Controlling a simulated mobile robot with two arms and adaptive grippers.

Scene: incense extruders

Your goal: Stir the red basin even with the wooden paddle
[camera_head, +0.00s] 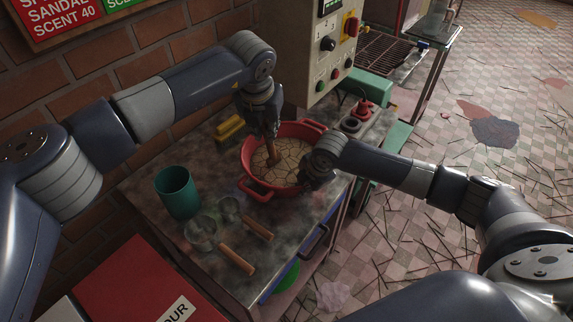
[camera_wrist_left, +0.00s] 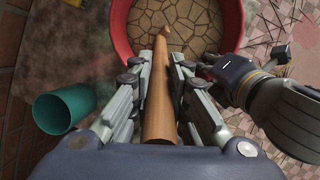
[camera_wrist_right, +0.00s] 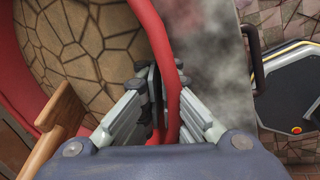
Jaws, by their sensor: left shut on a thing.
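The red basin (camera_head: 248,160) stands on the metal table and holds a beige-brown mass with dark, crack-like lines. My left gripper (camera_head: 267,122) is shut on the wooden paddle (camera_head: 271,150), above the basin. The paddle slants down, its lower end at the mass; in the left wrist view the paddle (camera_wrist_left: 158,100) runs between both fingers. My right gripper (camera_head: 312,176) is at the basin's near right side. In the right wrist view its fingers (camera_wrist_right: 165,85) close on the red rim (camera_wrist_right: 160,40), with the paddle (camera_wrist_right: 55,125) at left.
Yellow blocks (camera_head: 229,127) lie behind the basin, left. A control box (camera_head: 318,50) rises behind. A red-topped item (camera_head: 364,109) stands to the right.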

